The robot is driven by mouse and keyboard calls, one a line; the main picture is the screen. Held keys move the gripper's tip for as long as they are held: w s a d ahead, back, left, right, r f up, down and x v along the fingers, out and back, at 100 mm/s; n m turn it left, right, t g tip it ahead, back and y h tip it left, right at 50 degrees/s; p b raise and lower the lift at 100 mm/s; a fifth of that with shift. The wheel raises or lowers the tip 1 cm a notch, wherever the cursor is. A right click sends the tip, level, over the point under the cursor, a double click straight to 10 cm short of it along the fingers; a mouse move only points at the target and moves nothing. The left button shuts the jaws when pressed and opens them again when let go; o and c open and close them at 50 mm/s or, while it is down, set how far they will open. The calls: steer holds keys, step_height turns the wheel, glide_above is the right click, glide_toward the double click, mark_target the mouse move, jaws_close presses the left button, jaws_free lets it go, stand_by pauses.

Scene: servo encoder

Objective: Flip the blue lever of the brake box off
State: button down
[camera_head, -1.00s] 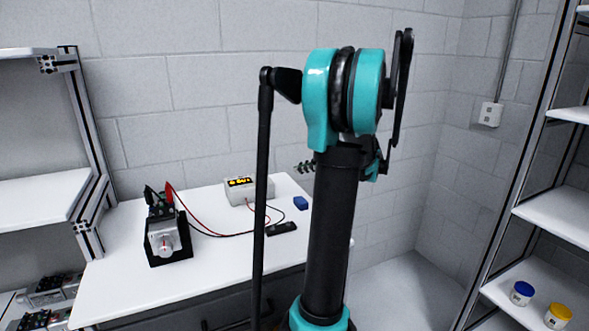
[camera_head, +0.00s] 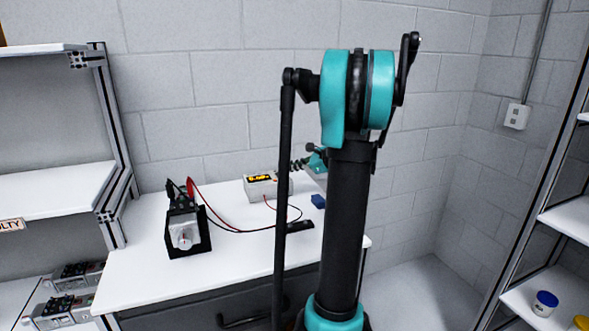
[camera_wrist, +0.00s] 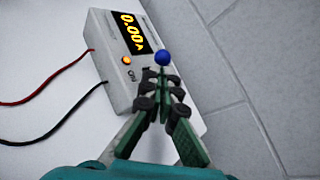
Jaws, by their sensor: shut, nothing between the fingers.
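The brake box (camera_wrist: 122,72) is a pale box with a yellow 0.00 A display, a lit orange button and an ON label in the wrist view. In the head view the brake box (camera_head: 258,190) stands at the back of the white table. The lever's round blue knob (camera_wrist: 163,57) shows by the box's right edge; its stem is mostly hidden. My gripper (camera_wrist: 166,76) is shut and empty, with its tips just below the knob in the picture. I cannot tell whether they touch. In the head view my gripper (camera_head: 298,164) is beside the box, partly hidden.
A motor in a black stand (camera_head: 185,236) sits on the table's left, with red and black wires running toward the box. The wall is close behind.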

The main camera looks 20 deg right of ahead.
steer(key=shift+w+r+m+g+h, duration=0.3)
steer(key=shift+w+r+m+g, duration=0.3)
steer(key=shift+g, duration=0.3)
stand_by(0.4)
steer(key=shift+w+r+g, duration=0.15)
steer(key=shift+w+g, duration=0.25)
steer(key=shift+g, duration=0.3)
steer(key=shift+w+r+m+g+h, duration=0.15)
steer(key=shift+w+m+g, duration=0.25)
steer(key=shift+w+g, duration=0.3)
steer(key=shift+w+r+m+g+h, duration=0.15)
steer(key=shift+w+m+g, duration=0.3)
steer(key=shift+g, duration=0.35)
steer(key=shift+w, duration=0.4)
steer(key=shift+r, duration=0.15)
steer(key=shift+r, duration=0.7)
